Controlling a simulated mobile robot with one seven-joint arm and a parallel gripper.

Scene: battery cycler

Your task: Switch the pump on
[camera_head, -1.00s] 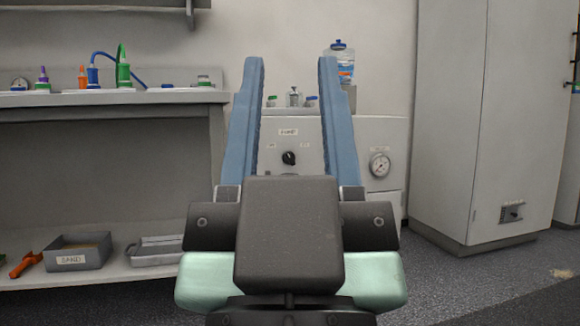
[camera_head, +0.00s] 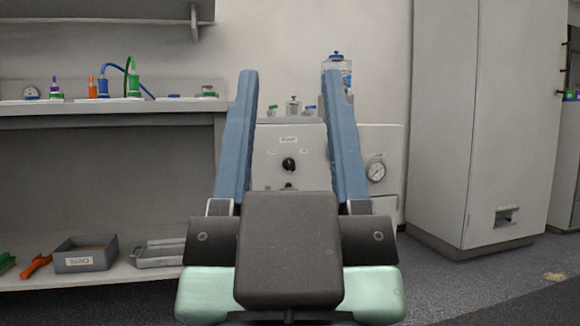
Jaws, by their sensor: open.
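The pump cabinet (camera_head: 274,174) is a pale box standing against the back wall, in the middle of the view. A black rotary knob (camera_head: 288,164) sits on its front under a small label (camera_head: 288,140), with two smaller marks beside it. A second dark part (camera_head: 288,186) shows just below, partly hidden by my gripper's body. My gripper (camera_head: 291,80) points toward the cabinet with its two blue fingers wide apart and nothing between them. The knob shows in the gap between the fingers. The distance from the fingers to the knob is hard to tell.
A round gauge (camera_head: 376,170) is on the cabinet's right part. Small bottles (camera_head: 293,106) and a water jar (camera_head: 338,72) stand on top. A bench (camera_head: 110,108) with fittings and a lower shelf holding a sand tray (camera_head: 85,254) is left. A tall cabinet (camera_head: 480,120) is right.

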